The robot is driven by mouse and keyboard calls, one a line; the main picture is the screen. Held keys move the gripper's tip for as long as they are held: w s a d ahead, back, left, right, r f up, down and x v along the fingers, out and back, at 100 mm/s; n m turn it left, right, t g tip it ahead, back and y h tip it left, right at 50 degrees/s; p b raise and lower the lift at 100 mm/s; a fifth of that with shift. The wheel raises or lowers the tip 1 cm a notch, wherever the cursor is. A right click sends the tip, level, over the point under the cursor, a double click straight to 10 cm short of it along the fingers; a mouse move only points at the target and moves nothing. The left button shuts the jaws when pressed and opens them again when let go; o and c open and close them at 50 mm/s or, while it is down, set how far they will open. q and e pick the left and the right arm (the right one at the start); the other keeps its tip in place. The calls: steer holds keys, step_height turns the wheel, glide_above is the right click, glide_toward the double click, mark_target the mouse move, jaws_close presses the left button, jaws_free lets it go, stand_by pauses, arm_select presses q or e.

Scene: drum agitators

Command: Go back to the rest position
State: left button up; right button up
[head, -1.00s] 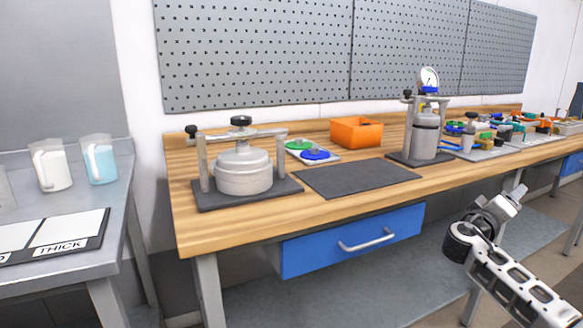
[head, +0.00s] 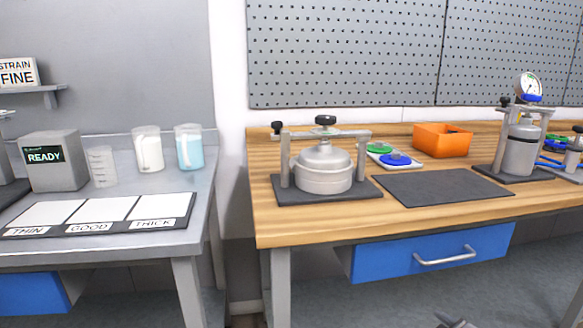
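A small grey piece of my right gripper (head: 455,321) shows at the bottom edge, right of centre, in front of the wooden bench (head: 263,228). Most of it is cut off, so I cannot tell if it is open or shut. It is apart from everything on the bench. My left gripper is out of view. A silver lidded pot (head: 323,170) stands in a clamp frame on a dark base on the bench. A metal canister (head: 521,150) with a gauge stands upright in another frame at the right.
An orange bin (head: 443,140), green and blue discs on a white tray and a bare dark mat (head: 443,188) are on the bench. The blue drawer (head: 430,253) is shut. A grey table (head: 190,236) at left holds pitchers, a READY box and a THIN/GOOD/THICK card. A gap separates the tables.

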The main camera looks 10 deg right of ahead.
steer(key=s+a+f+g+y, duration=0.1)
steer(key=s+a+f+y, duration=0.15)
steer(key=s+a, duration=0.6)
arm_select(q)
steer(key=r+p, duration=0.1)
steer(key=p, duration=0.2)
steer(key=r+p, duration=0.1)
steer(key=p, duration=0.2)
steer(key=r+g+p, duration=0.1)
steer(key=p, duration=0.2)
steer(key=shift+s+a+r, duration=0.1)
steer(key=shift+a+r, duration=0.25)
arm_select(e)
steer(key=s+a+r+m+g+y, duration=0.1)
steer(key=s+a+r+m, duration=0.2)
steer(key=s+a+r, duration=0.3)
steer(key=s+a, duration=0.3)
steer(key=a, duration=0.3)
steer(key=shift+s+a+m, duration=0.15)
steer(key=shift+s+m, duration=0.15)
steer(key=shift+s, duration=0.05)
steer(key=shift+r+y, duration=0.1)
steer(key=shift+y, duration=0.15)
